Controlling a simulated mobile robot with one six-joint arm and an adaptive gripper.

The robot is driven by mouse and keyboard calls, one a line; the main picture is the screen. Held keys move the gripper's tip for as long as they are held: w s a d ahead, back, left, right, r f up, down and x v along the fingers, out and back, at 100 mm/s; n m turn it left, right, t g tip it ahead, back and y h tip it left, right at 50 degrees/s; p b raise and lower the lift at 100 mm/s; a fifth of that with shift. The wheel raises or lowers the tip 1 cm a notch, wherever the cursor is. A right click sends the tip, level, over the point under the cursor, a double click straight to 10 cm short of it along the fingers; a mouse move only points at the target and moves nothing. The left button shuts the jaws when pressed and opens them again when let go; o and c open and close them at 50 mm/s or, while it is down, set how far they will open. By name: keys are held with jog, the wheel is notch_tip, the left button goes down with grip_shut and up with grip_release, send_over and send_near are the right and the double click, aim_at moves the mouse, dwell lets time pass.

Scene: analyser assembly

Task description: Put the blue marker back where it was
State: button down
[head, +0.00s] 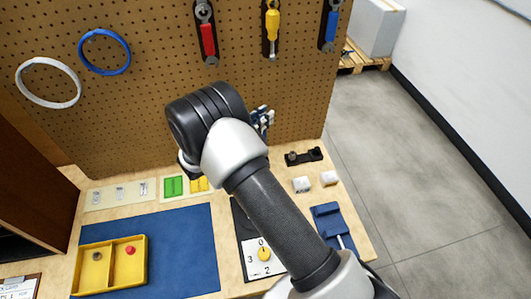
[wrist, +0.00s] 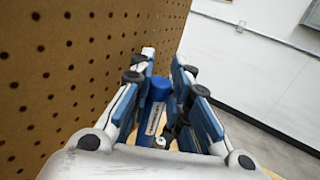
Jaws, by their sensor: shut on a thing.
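In the wrist view the blue marker (wrist: 157,98), with a white label band, stands between the two fingers of my gripper (wrist: 165,88). The fingers are shut on it. In the head view my gripper (head: 262,118) is raised above the bench in front of the pegboard, mostly hidden behind my own wrist. The marker cannot be made out clearly there.
The pegboard (head: 150,100) rises close on the left in the wrist view. The bench carries a blue mat (head: 185,240), a yellow tray (head: 80,289), a numbered dial (head: 264,254), a black holder (head: 304,156), white blocks (head: 301,185) and a blue fixture (head: 327,220). Floor is clear at right.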

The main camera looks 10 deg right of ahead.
notch_tip(320, 180, down, 14)
jog(key=b, duration=0.3)
jog(key=shift+b, duration=0.35)
jog(key=shift+d+f, duration=0.1)
jog(key=shift+f, duration=0.1)
jog(key=shift+f, duration=0.15)
jog(key=c, duration=1.5)
grip_release()
jog(key=shift+r, duration=0.2)
